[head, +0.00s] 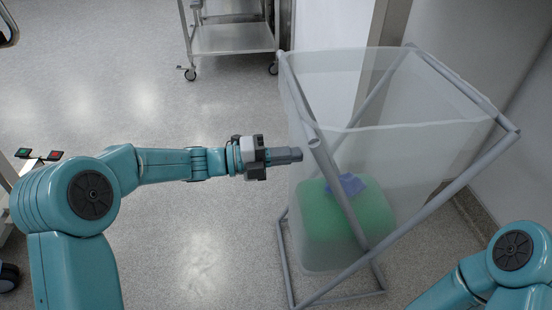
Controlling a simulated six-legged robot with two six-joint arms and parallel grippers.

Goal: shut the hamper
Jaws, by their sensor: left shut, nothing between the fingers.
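The hamper (440,150) stands right of centre. It is a translucent white bag hung in a grey tube frame (418,212). Its top looks open, and I cannot make out a separate lid. A green bundle (318,228) with a blue piece (345,185) on it shows through the bag near the bottom. My left gripper (300,154) is shut and empty, pointing right. Its tip is at the hamper's left side, close to a grey tube; I cannot tell whether it touches. Part of my right arm shows at the lower right, but its gripper is out of view.
A metal cart (235,40) on wheels stands at the back. A wall and a corner are close behind and right of the hamper. The speckled floor (190,110) between the cart and my left arm is clear.

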